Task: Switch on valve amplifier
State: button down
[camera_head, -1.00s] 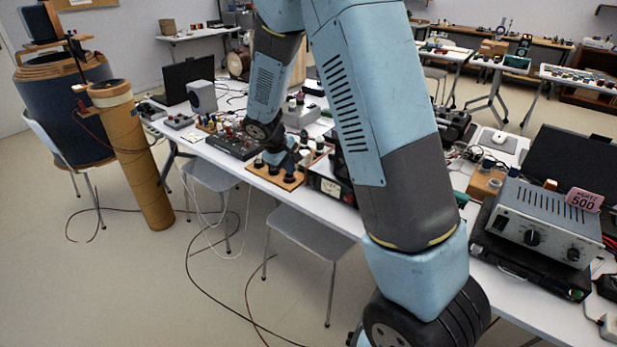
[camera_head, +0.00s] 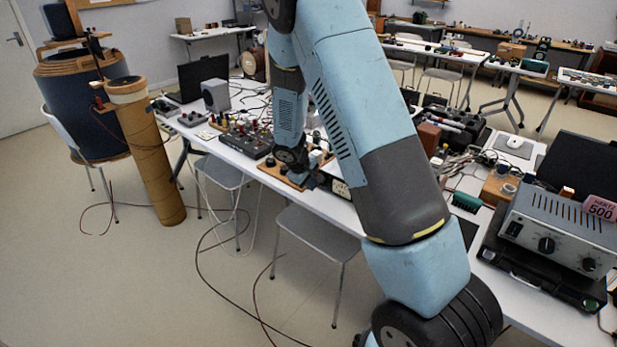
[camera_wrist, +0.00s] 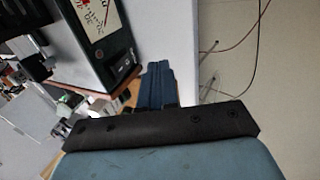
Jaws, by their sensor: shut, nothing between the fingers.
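I cannot tell which of these is the valve amplifier. My gripper (camera_wrist: 158,78) is shut and empty, with its blue fingers beside the box's front. In the head view my gripper (camera_head: 299,181) is small, over the board's right end.
A black control panel (camera_head: 245,143) lies left of the board. A grey unit with knobs (camera_head: 560,235) stands at the right on the same long white table (camera_head: 330,208). Chairs (camera_head: 316,232) stand under the front edge, and cables cross the floor.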

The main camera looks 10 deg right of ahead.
jog(key=shift+w+d+r, duration=0.2)
jog(key=shift+w+d, duration=0.4)
jog(key=shift+d, duration=0.2)
jog(key=shift+w+d+r, duration=0.15)
jog(key=shift+w+d, duration=0.4)
jog(key=shift+d, duration=0.25)
jog(key=shift+a, duration=0.1)
